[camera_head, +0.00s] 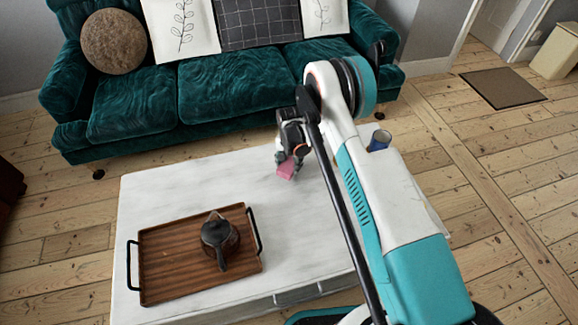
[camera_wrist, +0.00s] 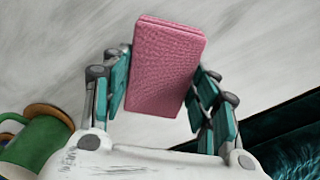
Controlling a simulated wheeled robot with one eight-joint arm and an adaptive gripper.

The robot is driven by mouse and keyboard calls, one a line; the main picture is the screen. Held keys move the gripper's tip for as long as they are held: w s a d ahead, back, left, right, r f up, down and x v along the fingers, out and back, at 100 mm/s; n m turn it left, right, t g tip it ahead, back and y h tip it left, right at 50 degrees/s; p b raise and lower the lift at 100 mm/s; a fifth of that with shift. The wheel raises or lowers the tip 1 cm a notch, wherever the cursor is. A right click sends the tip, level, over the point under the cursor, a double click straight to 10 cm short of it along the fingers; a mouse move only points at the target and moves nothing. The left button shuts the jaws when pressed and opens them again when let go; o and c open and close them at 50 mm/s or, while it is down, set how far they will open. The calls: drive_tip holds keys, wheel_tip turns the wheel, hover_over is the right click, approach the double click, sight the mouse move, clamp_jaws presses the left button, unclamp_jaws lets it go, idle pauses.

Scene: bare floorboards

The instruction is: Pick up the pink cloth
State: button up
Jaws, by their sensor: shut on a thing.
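The pink cloth (camera_wrist: 165,65) is a folded, textured block between the fingers of my gripper (camera_wrist: 163,90) in the wrist view. The fingers press on its two sides, so my gripper is shut on it. In the head view the pink cloth (camera_head: 287,169) shows under my gripper (camera_head: 290,158), over the far right part of the white table (camera_head: 200,180). I cannot tell whether the cloth is touching the tabletop or just above it.
A wooden tray (camera_head: 165,265) with a dark teapot (camera_head: 219,236) stands at the table's front left. A blue can (camera_head: 380,140) shows beside my arm. A green mug (camera_wrist: 38,148) shows in the wrist view. A teal sofa (camera_head: 235,80) stands behind the table.

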sight(289, 165)
wheel_tip(289, 165, up, 17)
drive_tip(key=p, duration=0.5)
drive_tip(key=shift+r, duration=0.15)
drive_tip(key=shift+o, duration=0.7)
